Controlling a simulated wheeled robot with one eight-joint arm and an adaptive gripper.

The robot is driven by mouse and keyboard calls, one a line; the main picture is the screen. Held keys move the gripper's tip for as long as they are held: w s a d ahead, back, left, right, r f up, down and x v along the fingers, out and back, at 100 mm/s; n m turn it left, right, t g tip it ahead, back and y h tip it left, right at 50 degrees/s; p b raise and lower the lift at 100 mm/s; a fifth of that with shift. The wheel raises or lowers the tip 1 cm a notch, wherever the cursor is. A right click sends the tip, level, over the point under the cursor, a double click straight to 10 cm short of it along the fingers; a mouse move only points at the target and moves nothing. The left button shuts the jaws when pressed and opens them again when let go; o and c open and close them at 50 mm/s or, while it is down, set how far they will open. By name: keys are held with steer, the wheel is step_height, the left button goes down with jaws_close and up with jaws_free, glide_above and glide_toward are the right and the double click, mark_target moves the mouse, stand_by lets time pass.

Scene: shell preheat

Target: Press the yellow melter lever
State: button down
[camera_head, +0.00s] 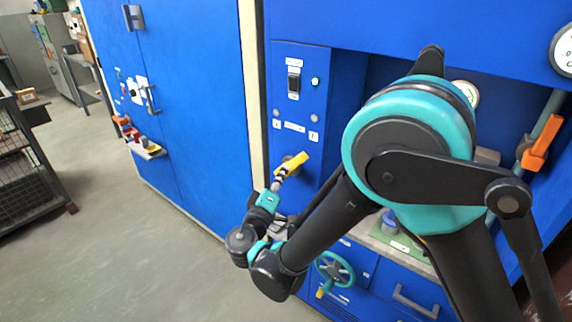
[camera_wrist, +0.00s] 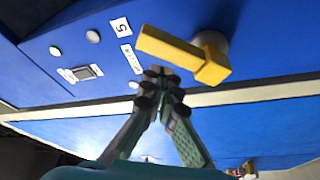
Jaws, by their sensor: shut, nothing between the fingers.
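The yellow lever (camera_head: 294,163) sits on a round grey mount on the blue panel, below a row of small labels. In the wrist view the yellow lever (camera_wrist: 172,50) fills the upper middle, its bar slanting from upper left to its thicker block end. My gripper (camera_head: 279,181) is just below and left of the lever, reaching up toward it. In the wrist view my gripper (camera_wrist: 162,80) has its fingertips together and empty, right beside the lever's bar. I cannot tell whether they touch it. The lever's label is partly readable in the wrist view.
A teal handwheel (camera_head: 334,270) and a drawer handle (camera_head: 414,302) are below. An orange lever (camera_head: 542,143) stands at right. Open floor (camera_head: 110,230) lies at left.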

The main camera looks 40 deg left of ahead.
steer(key=v, duration=0.7)
steer(key=shift+s+a, duration=0.15)
steer(key=shift+s, duration=0.05)
steer(key=w+d+f+m+g+h, duration=0.1)
steer(key=w+d+m+g+h, duration=0.15)
steer(key=w+d, duration=0.5)
steer(key=w+d+f+m+g+h, duration=0.1)
steer(key=w+d+h, duration=0.3)
steer(key=w, duration=0.7)
steer(key=w+d+f+m+g+h, duration=0.15)
steer(key=w+d, duration=0.25)
steer(key=d, duration=0.5)
steer(key=w+d+f+m+g+h, duration=0.15)
steer(key=w+d, duration=0.25)
steer(key=d, duration=0.5)
steer(key=s+d+f+m+g, duration=0.1)
steer(key=d+f+m+g, duration=0.15)
steer(key=d, duration=0.65)
steer(key=s+d+f+m+g, duration=0.1)
steer(key=d+g, duration=0.2)
steer(key=d, duration=0.6)
steer(key=s+d+f+m+g+y, duration=0.2)
steer(key=s+d+m, duration=0.4)
steer(key=s+d, duration=0.4)
steer(key=shift+s+d+f+g+y, duration=0.25)
steer(key=shift+d+f+g+y, duration=0.15)
steer(key=shift+d+f+y, duration=0.65)
